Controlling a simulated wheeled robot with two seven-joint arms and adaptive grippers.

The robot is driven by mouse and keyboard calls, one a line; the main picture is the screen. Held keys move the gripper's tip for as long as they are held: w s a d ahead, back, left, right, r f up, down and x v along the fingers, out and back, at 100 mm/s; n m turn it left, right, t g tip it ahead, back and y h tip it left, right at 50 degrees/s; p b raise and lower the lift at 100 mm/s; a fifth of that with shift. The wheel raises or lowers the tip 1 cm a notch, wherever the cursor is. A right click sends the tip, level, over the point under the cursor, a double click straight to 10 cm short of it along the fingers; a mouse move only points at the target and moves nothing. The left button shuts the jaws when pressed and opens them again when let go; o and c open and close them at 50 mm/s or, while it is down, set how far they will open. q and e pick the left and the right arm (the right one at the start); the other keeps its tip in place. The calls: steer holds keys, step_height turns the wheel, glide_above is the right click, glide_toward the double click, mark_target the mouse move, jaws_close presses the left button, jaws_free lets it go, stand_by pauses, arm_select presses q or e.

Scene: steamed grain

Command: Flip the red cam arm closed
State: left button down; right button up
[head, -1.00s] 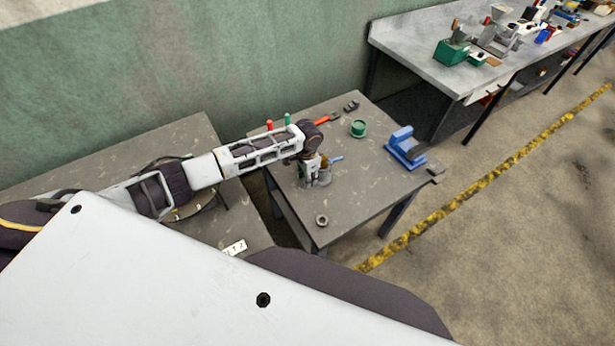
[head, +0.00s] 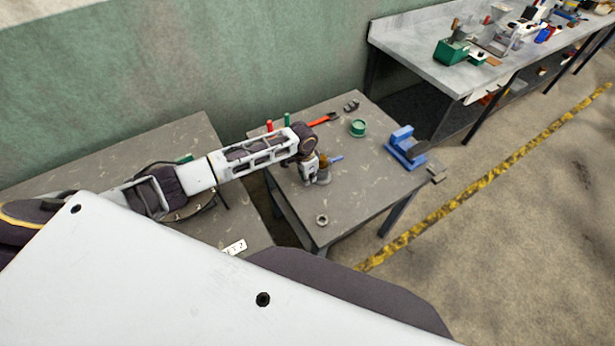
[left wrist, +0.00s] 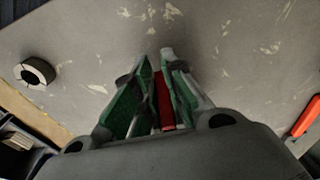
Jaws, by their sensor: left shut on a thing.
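A red bar-like piece (left wrist: 163,100), which looks like the red cam arm, lies between the green-padded fingers of my left gripper (left wrist: 158,85) in the left wrist view. The fingers are shut on it, and they and the gripper body hide its lower end and mount. In the head view my left gripper (head: 313,172) is low over the small table, beside a brass-and-grey fixture (head: 323,177). The red piece cannot be made out there. My right gripper is in neither view.
A metal ring (head: 321,219) lies near the table's front corner. A blue vice (head: 405,148), a green round part (head: 358,128), a red-handled tool (head: 322,119) and a blue handle (head: 336,158) are around. Red (head: 269,126) and green (head: 287,119) pegs stand behind my arm.

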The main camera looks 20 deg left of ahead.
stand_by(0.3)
arm_select(q)
steer(key=c, duration=1.5)
jaws_free()
steer(key=shift+s+a+r, duration=0.15)
steer(key=shift+s+r, duration=0.05)
steer(key=shift+r, duration=1.8)
steer(key=shift+s+a+r, duration=0.15)
steer(key=shift+r, duration=1.8)
steer(key=shift+s+a+r, duration=0.15)
steer(key=shift+s+r, duration=0.05)
steer(key=shift+r, duration=1.8)
